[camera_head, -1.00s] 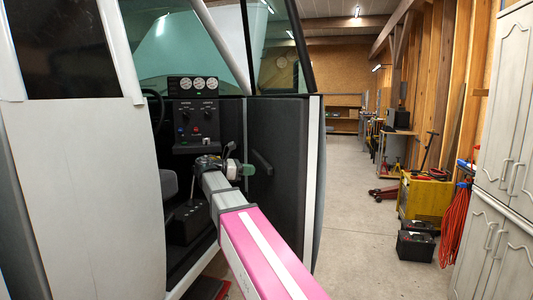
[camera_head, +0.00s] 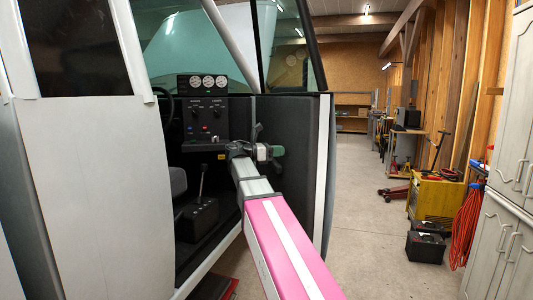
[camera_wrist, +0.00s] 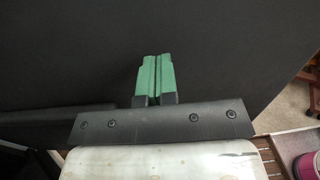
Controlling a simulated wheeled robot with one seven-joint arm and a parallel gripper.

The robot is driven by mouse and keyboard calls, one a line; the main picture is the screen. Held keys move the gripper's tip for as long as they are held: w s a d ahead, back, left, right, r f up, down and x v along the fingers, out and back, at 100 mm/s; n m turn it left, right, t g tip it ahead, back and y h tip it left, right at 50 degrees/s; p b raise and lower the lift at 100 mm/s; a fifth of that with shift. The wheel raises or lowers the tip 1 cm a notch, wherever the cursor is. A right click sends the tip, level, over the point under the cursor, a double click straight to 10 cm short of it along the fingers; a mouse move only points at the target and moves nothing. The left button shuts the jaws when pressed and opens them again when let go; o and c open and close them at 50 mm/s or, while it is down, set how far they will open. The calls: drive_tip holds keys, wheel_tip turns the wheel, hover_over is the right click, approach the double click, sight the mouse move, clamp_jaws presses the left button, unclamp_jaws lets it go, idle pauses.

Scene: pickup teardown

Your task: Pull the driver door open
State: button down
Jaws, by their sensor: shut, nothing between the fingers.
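The driver door (camera_head: 297,120) stands open beside the cab opening, its dark inner panel facing me and its pale edge at the right. The panel also fills most of the wrist view (camera_wrist: 75,50). My gripper (camera_head: 272,152) is in front of this inner panel. In the wrist view its two green fingers (camera_wrist: 155,75) are pressed together with nothing between them. They point at the dark panel; I cannot tell whether they touch it. My gripper and arm hide part of the panel, and no door handle shows clearly.
The cab interior shows a gauge panel (camera_head: 203,82), a gear lever box (camera_head: 197,217) and a seat. A pale body panel (camera_head: 95,190) stands at left. Bare floor (camera_head: 365,235) lies right of the door. A yellow cart (camera_head: 436,198), black boxes (camera_head: 426,245) and grey cabinets (camera_head: 508,170) line the right side.

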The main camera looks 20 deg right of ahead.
sight(291, 150)
drive_tip(key=shift+s+d, duration=0.1)
drive_tip(key=shift+d, duration=1.35)
drive_tip(key=shift+s+d, duration=0.15)
drive_tip(key=shift+d, duration=0.45)
drive_tip(key=w+d+n+t, duration=0.1)
drive_tip(key=w+d+t, duration=0.1)
drive_tip(key=d, duration=1.4)
drive_tip(key=w+d+n+t+y, duration=0.1)
drive_tip(key=w+d+n+t, duration=0.1)
drive_tip(key=d, duration=1.4)
drive_tip(key=w+d+n+t, duration=0.1)
drive_tip(key=d+t, duration=0.3)
drive_tip(key=d, duration=1.3)
drive_tip(key=shift+w+n, duration=0.4)
drive_tip(key=shift+n, duration=0.2)
